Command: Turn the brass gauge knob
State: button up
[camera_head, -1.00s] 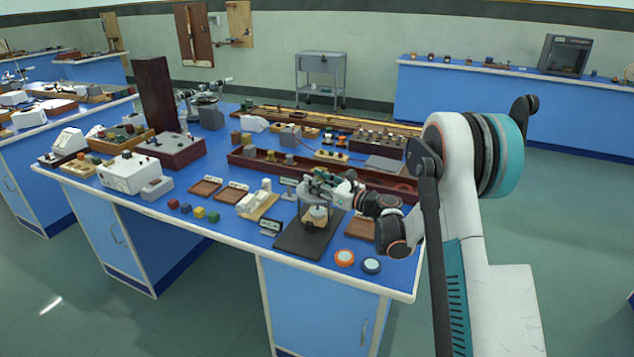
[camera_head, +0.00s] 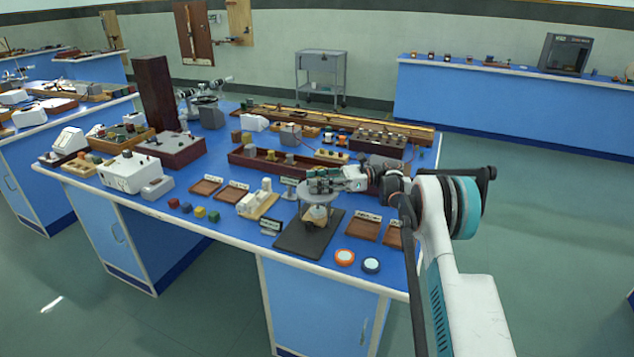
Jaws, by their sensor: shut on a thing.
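A small gauge instrument with a pale round top (camera_head: 318,198) and a light brownish body (camera_head: 315,215) stands on a dark mat (camera_head: 295,240) near the front edge of the blue bench. My gripper (camera_head: 318,184) reaches in from the right, directly above the round top, and is shut at the instrument's top. The brass knob is hidden by the fingers, and its angle cannot be read.
Brown trays (camera_head: 362,227) lie right of the mat. An orange-rimmed disc (camera_head: 344,257) and a dark-rimmed disc (camera_head: 371,265) lie at the front edge. A long dark red tray (camera_head: 250,161) lies behind.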

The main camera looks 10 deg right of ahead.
jog(key=shift+n+g, duration=0.6)
jog(key=shift+g, duration=0.4)
jog(key=o, duration=1.1)
notch_tip(320, 180, up, 10)
